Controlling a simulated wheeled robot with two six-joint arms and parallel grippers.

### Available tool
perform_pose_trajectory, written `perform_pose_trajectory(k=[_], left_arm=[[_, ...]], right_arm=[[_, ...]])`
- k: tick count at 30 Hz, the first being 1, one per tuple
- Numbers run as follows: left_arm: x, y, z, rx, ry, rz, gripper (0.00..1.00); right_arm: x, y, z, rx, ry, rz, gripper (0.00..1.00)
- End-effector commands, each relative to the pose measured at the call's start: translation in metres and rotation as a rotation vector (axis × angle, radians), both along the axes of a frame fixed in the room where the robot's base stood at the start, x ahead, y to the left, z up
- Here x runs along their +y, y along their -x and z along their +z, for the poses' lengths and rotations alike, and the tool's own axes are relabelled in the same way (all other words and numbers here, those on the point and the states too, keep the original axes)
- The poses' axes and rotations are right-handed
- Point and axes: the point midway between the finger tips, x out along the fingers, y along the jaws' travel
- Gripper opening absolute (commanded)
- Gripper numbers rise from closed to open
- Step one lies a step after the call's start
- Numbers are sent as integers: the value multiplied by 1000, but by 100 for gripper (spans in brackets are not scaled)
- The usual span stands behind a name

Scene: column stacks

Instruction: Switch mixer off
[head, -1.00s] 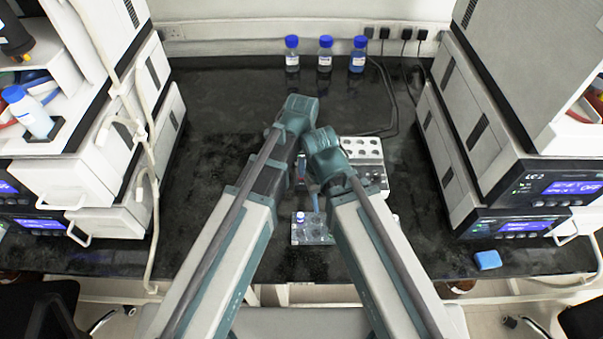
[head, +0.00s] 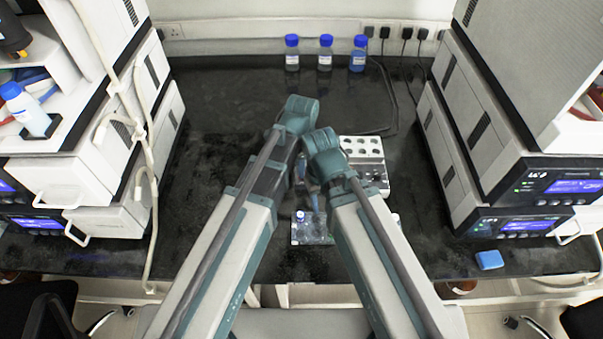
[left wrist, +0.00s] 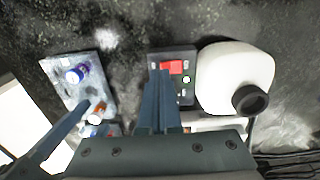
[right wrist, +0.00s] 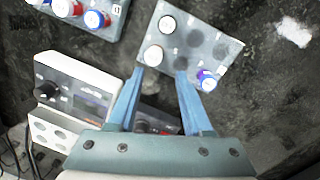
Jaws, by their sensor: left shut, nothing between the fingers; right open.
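My right gripper (right wrist: 160,72) is open and empty, near a clear rack (right wrist: 220,68). My arms hide most of the mixer in the head view.
Blue-capped bottles (head: 325,62) stand at the back. Instrument stacks flank both sides. A blue item (head: 489,260) lies front right. The back middle bench is clear.

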Motion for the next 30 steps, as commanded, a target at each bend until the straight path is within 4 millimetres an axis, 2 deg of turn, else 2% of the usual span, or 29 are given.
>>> perform_pose_trajectory(k=[24,30], left_arm=[[0,0,-12,0,0,0,0],[0,0,-7,0,0,0,0]], right_arm=[[0,0,-12,0,0,0,50],[0,0,-7,0,0,0,50]])
